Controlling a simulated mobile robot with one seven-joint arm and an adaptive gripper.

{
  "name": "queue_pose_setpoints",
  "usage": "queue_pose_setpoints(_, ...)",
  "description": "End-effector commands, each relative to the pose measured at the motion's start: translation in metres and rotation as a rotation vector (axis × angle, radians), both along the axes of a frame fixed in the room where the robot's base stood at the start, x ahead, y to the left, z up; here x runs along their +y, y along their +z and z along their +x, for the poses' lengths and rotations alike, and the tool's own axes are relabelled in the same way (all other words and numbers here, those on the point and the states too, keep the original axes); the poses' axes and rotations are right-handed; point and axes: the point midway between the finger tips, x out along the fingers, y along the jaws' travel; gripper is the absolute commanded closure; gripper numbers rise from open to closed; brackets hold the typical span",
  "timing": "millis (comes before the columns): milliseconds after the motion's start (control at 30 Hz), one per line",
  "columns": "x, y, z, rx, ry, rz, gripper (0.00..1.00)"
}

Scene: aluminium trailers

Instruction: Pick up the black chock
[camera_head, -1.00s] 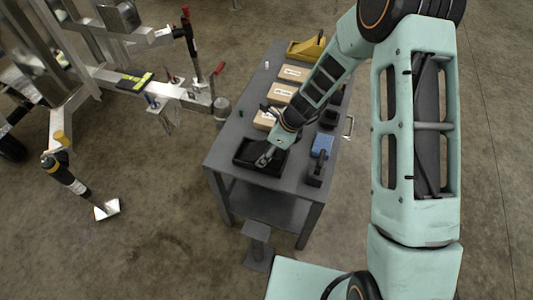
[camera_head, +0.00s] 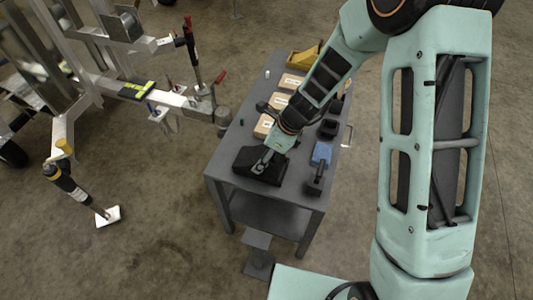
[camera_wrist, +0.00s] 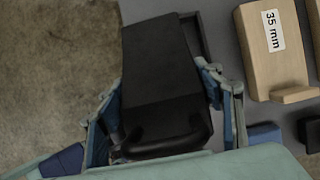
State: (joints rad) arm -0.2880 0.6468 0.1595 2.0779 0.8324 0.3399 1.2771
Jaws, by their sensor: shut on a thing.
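The black chock (camera_wrist: 158,75) fills the middle of the wrist view, a dark block with a sloping top face and a rounded bar at its near end. My gripper (camera_wrist: 165,108) has one finger on each side of it and is shut on it. In the head view the black chock (camera_head: 250,164) is at the near left corner of the grey table (camera_head: 292,197), with my gripper (camera_head: 262,163) over it. The gripper and wrist hide part of it. I cannot tell whether it is clear of the tabletop.
Wooden blocks (camera_head: 263,126) stand behind the chock; one reads "35 mm" in the wrist view (camera_wrist: 258,45). A blue block (camera_head: 321,153) and dark parts (camera_head: 315,184) lie to the right. A yellow chock (camera_head: 304,59) is at the far end. An aluminium trailer frame (camera_head: 175,98) stands left.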

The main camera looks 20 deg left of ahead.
Motion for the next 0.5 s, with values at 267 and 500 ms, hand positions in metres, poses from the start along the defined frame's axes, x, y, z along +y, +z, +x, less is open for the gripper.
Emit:
queue_pose_setpoints(267,0.002,0.040,-0.059,-0.002,0.002,0.001,0.83)
queue_pose_setpoints(500,0.004,0.055,-0.094,-0.001,0.002,0.001,0.83)
